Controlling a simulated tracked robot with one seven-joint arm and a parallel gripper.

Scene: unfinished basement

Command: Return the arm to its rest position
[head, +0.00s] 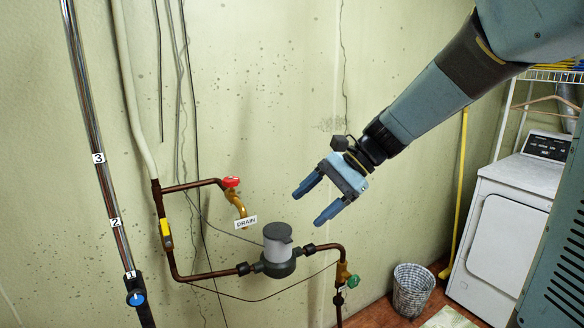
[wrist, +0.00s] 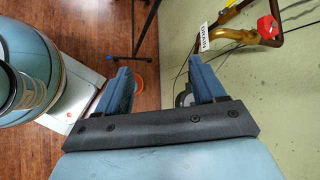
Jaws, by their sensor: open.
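My gripper (head: 308,203) is open and empty, in the air in front of the wall at the right of the pipework. My arm reaches in from the upper right of the head view. In the wrist view the two blue fingers of my gripper (wrist: 160,88) stand apart with nothing between them. A grey water meter (head: 278,246) sits on the copper pipe, below and left of my gripper in the head view, apart from the fingers.
A brass drain tap with a red handle (head: 231,182) and a green-handled valve (head: 352,281) are on the pipes. A white dryer (head: 508,225), a wastebasket (head: 411,290) and a yellow pole (head: 457,195) stand at the right. Some wooden floor is clear.

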